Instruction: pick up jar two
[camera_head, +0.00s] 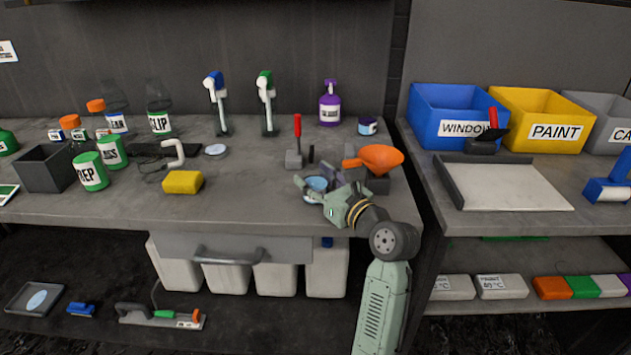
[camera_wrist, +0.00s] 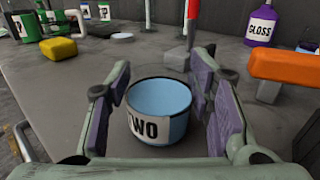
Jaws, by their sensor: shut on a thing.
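Jar two (camera_wrist: 178,104) is a light blue, open-topped round jar with a dark rim and a white label reading "WO" where it shows. It is upright between the purple pads of my gripper (camera_wrist: 162,84), which is shut on it. In the head view the jar (camera_head: 316,184) shows as a small blue round near the front of the bench (camera_head: 250,205), partly hidden by my gripper (camera_head: 322,190). I cannot tell whether the jar's base touches the bench.
An orange funnel (camera_head: 381,157) stands just right of my gripper. A red-handled tool (camera_head: 297,145) is behind it, and a yellow sponge (camera_head: 182,182) lies to the left. Another small blue jar (camera_head: 367,126) stands farther back. The bench front between sponge and gripper is clear.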

